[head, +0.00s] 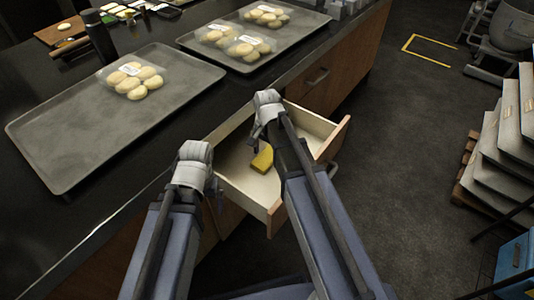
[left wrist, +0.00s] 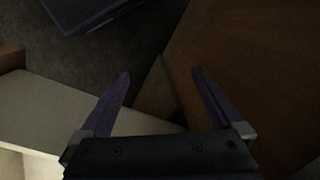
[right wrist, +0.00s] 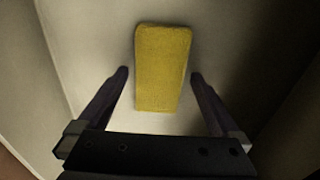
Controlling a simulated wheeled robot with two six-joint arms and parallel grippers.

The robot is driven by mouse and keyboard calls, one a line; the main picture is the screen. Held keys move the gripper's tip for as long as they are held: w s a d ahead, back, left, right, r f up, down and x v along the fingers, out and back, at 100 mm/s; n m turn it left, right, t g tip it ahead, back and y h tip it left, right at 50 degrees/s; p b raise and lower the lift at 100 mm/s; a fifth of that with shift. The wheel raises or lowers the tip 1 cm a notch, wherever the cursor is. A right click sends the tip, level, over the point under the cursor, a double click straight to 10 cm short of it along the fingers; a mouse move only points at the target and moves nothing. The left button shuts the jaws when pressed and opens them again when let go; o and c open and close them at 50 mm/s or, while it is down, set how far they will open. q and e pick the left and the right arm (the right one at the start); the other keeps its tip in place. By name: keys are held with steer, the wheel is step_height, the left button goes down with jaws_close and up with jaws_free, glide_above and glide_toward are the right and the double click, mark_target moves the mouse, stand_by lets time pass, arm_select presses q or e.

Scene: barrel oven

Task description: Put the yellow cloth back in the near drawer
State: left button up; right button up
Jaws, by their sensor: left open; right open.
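The yellow cloth (head: 262,159) lies on the floor of the open drawer (head: 236,180), partly hidden behind my right arm in the head view. In the right wrist view the cloth (right wrist: 162,68) is a folded yellow block between and beyond the fingertips. My right gripper (right wrist: 160,75) is open over the drawer with the cloth in front of it; I see no grip on it. My left gripper (left wrist: 160,75) is open and empty, beside the drawer's near side and facing the wooden cabinet front and dark floor.
The dark counter (head: 90,205) holds a grey tray (head: 60,150) with bagged rolls (head: 140,80) and a second tray (head: 240,65) behind. A closed drawer handle (head: 317,77) is further along. Stacked boxes (head: 515,120) stand at right. The floor (head: 420,130) between is clear.

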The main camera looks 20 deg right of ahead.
mark_target(267, 157)
step_height(267, 157, up, 12)
steer(key=p, duration=1.1)
steer(key=shift+f, duration=0.15)
stand_by(0.5)
